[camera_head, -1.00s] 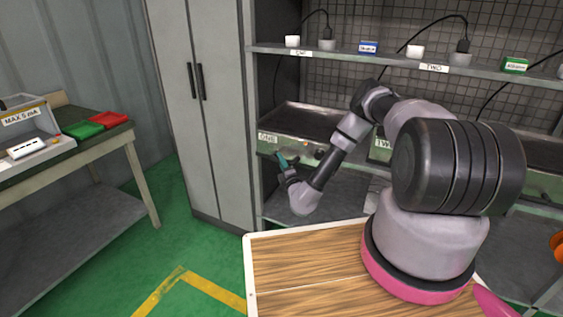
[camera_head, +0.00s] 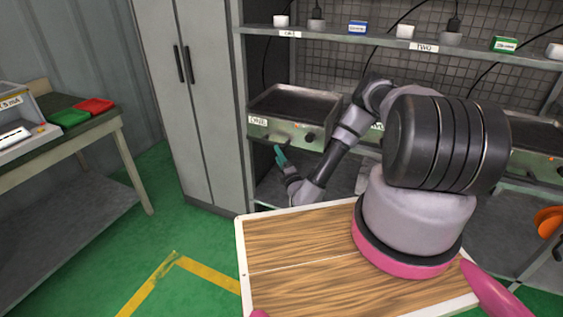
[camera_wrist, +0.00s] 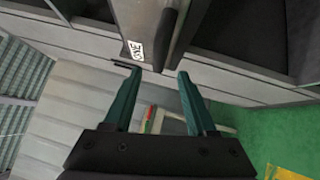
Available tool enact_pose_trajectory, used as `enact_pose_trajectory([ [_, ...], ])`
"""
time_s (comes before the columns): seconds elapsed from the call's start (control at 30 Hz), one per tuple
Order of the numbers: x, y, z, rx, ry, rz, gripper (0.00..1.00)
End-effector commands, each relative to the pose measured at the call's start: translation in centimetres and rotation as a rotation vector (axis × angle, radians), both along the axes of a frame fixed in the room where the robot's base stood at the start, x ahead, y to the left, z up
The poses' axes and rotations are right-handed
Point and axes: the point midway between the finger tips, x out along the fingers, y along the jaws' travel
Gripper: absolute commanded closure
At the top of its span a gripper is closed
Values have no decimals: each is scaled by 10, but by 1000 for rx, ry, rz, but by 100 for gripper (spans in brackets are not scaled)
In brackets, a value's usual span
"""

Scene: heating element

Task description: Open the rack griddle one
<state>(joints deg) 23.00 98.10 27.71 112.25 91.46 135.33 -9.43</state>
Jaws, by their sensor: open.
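Griddle one (camera_head: 297,100) sits on the rack at the left, with a dark flat top, a greenish front panel with knobs, and a white ONE label (camera_head: 258,121). My gripper (camera_head: 280,154) is just below and in front of this panel, its teal fingers apart and empty. In the wrist view my gripper (camera_wrist: 156,73) is open, with nothing between the fingertips. The ONE label (camera_wrist: 136,50) and a dark rounded part (camera_wrist: 164,38) of the front show just beyond the fingertips. I cannot tell whether the fingers touch anything. My arm hides part of griddle two's front.
A tall grey cabinet (camera_head: 208,110) stands left of the rack. The shelf above (camera_head: 375,40) holds sockets, plugs and cables. A table with green (camera_head: 70,118) and red (camera_head: 95,105) trays is at the left. Green floor between is clear.

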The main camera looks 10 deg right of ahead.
Motion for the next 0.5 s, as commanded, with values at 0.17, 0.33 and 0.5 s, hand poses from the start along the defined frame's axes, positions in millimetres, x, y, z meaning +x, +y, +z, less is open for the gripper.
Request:
enact_pose_trajectory([
  [0.17, -23, -5, -4, 2, 2, -2, 43],
  [0.33, -30, -5, -4, 1, 0, 0, 43],
  [0.5, -30, -5, -4, 0, -1, 0, 43],
])
